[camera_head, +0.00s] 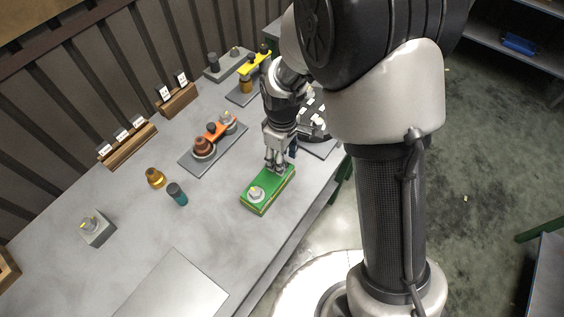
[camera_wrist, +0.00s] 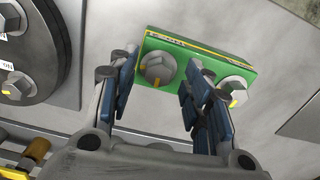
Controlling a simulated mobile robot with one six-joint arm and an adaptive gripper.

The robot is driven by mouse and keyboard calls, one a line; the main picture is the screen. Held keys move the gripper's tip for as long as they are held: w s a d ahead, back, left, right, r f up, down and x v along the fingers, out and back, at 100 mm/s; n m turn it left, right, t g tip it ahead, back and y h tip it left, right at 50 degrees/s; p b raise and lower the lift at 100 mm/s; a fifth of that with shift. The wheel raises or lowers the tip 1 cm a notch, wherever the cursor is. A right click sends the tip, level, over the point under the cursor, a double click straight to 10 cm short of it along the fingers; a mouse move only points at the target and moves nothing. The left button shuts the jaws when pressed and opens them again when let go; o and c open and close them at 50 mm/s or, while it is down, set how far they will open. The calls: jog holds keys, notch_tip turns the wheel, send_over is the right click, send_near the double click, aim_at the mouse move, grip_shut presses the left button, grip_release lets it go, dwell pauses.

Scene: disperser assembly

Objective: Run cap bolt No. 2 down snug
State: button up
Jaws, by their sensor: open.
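A green block (camera_head: 254,207) lies near the bench's front edge. It also shows in the wrist view (camera_wrist: 207,62), with a grey hex-headed bolt (camera_wrist: 158,68) and a second bolt (camera_wrist: 234,90), each with a yellow mark. My gripper (camera_head: 276,169) points down over the block's far end. In the wrist view my gripper (camera_wrist: 160,80) is open, its fingers on either side of the first bolt; contact cannot be told. The second bolt (camera_head: 257,193) stands clear at the near end. A dark round cap (camera_wrist: 45,60) carries another bolt (camera_wrist: 17,86). No bolt number is readable.
Behind the gripper is the dark round fixture (camera_head: 316,122) with white labels. A grey tray (camera_head: 190,160) with orange and brown parts lies left. A brass part (camera_head: 155,178) and teal cylinder (camera_head: 177,194) stand on the bench. The front-left bench is mostly clear around a flat plate (camera_head: 170,287).

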jog(key=shift+f, duration=0.9)
jog(key=c, duration=1.1)
